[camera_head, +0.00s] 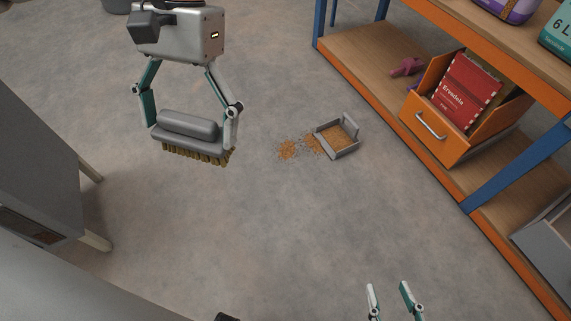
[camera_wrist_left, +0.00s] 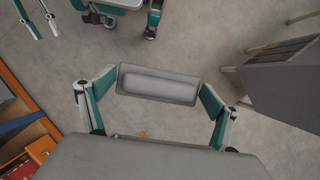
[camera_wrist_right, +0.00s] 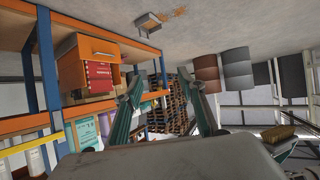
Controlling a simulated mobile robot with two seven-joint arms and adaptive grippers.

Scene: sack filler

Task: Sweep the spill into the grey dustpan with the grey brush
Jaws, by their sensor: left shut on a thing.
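My left gripper (camera_head: 191,132) is shut on the grey brush (camera_head: 186,123) and holds it above the floor, bristles down. The brush's grey top also shows between the fingers in the left wrist view (camera_wrist_left: 158,84). The grey dustpan (camera_head: 347,152) lies on the floor to the right, with orange-brown grains inside. The spill (camera_head: 287,149) is a patch of grains left of the dustpan, reaching its left edge. The right wrist view shows the dustpan (camera_wrist_right: 147,24) and spill at the top. My right gripper (camera_head: 388,287) is open and empty at the bottom of the head view.
An orange shelf rack (camera_head: 350,70) with blue posts stands along the right, with an orange drawer bin (camera_head: 432,130) holding a red packet (camera_head: 467,90). A grey cabinet (camera_head: 35,140) on wooden legs stands at the left. The floor between brush and spill is clear.

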